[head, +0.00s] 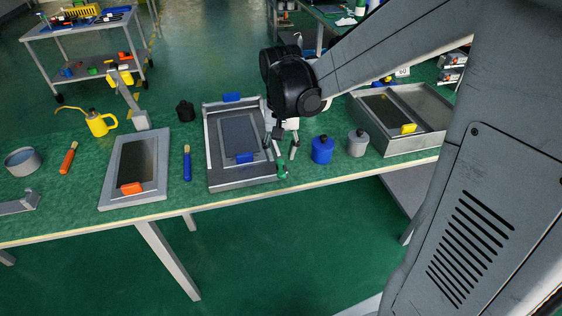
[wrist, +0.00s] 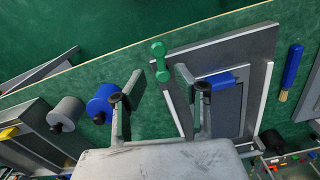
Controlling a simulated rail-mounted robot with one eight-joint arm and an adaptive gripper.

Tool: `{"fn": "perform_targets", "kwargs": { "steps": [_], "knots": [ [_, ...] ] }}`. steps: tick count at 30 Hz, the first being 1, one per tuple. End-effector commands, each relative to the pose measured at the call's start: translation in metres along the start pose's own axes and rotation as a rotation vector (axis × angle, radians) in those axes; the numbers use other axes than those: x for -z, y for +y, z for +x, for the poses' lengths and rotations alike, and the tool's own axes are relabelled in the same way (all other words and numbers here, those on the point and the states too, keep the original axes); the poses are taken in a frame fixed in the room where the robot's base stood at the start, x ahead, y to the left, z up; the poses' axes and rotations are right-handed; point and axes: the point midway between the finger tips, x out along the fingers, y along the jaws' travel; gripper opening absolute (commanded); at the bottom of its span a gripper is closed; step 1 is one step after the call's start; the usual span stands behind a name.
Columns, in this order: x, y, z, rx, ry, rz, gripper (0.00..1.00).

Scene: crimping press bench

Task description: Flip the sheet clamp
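A green part with two rounded ends (head: 283,172) sits at the front right corner of the middle grey tray (head: 238,183). It looks like the clamp's handle, but I cannot tell for sure; its mounting is hidden. In the wrist view the green part (wrist: 159,62) shows between and just beyond my fingertips. My gripper (head: 281,156) is open above the tray's right side, its fingers apart with a gap on each side of the green part. A blue tab (head: 245,157) is on the tray's inner panel; in the wrist view it (wrist: 219,80) appears beside my right finger.
A blue canister (head: 322,150) and a grey canister (head: 357,143) stand right of the tray. A grey box (head: 425,138) with a yellow tab is farther right. A blue-handled brush (head: 187,163) and an orange-tabbed frame (head: 111,185) lie left. The bench's front edge is close.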

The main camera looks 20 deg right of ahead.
Motion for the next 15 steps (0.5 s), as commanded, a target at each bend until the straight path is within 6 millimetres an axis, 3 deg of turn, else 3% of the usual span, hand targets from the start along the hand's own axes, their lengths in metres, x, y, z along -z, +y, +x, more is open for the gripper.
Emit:
{"fn": "perform_targets", "kwargs": {
  "steps": [6,15],
  "knots": [
    [0.0,0.0,-0.038,0.0,0.0,0.0,0.3],
    [0.0,0.0,-0.063,0.0,0.0,0.0,0.3]
  ]
}}
